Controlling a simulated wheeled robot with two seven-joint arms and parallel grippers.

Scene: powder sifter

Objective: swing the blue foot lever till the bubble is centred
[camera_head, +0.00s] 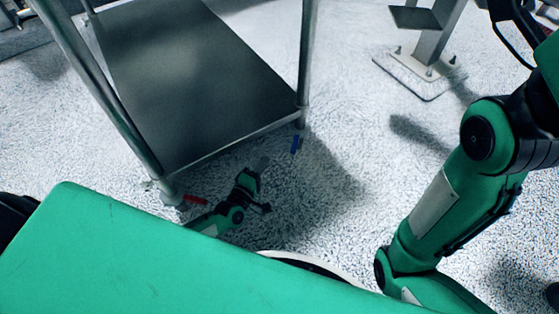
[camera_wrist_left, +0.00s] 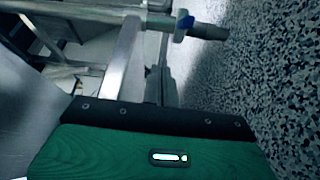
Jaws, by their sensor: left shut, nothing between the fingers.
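The blue foot lever (camera_head: 296,144) sticks out at the foot of the table's right front leg, close to the floor. In the left wrist view the blue lever (camera_wrist_left: 185,24) shows at the top, on the end of a metal leg. My left gripper (camera_head: 262,165) is low by the table's front edge, to the left of the lever and apart from it. Its grey fingers (camera_wrist_left: 163,87) are shut and empty. No bubble level can be made out in either view. My right gripper is out of view.
The steel table (camera_head: 200,85) has a low shelf between metal legs. A red lever (camera_head: 194,199) sits at its left front foot. A post on a bolted base plate (camera_head: 420,68) stands at the back right. The speckled floor right of the blue lever is clear.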

